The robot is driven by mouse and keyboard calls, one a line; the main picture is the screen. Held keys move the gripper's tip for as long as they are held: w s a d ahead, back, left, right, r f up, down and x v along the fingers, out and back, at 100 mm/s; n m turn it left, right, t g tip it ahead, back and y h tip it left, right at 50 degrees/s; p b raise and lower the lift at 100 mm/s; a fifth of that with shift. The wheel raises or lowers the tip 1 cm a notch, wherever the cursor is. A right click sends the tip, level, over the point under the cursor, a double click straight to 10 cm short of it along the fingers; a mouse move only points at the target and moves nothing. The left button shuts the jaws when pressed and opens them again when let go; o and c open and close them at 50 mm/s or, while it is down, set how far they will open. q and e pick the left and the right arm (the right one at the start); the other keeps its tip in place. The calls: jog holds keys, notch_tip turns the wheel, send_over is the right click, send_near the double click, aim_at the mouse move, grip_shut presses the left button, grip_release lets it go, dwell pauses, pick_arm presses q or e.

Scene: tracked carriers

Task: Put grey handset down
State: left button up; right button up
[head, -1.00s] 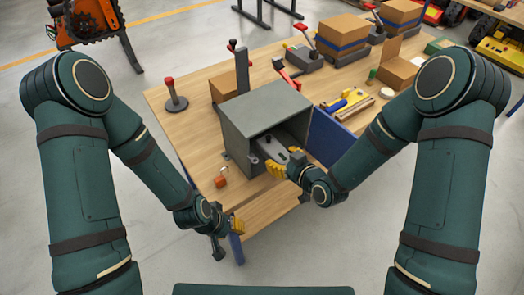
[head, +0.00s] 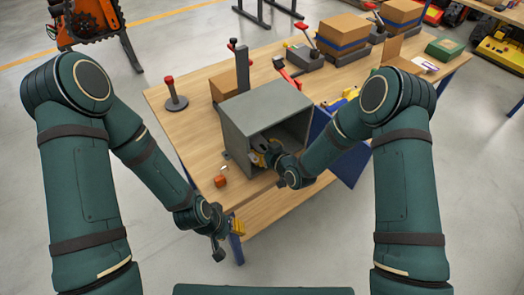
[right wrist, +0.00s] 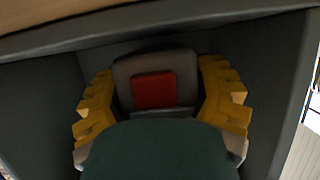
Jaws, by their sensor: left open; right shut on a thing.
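The grey handset (right wrist: 124,72), with a red square on its face, is between the yellow fingers of my right gripper (right wrist: 160,95) in the right wrist view. The gripper is shut on it inside the open grey cabinet (head: 268,105). In the head view my right gripper (head: 263,155) is in the cabinet's mouth and largely hides the handset. I cannot tell whether the handset touches the cabinet floor. My left gripper (head: 228,238) is open and empty, low beside the table's front-left corner.
The cabinet's blue door (head: 352,163) stands open at right, beside my right forearm. An orange block (head: 220,181) lies on the wooden table (head: 200,145) left of the cabinet. A red-topped post (head: 174,95) stands at back left. Boxes (head: 343,29) and clamps line the back.

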jog(key=shift+w+a+f, duration=0.1)
jog(key=shift+w+f, duration=0.05)
jog(key=shift+f, duration=0.35)
jog(key=shift+f, duration=0.1)
jog(key=o, duration=1.1)
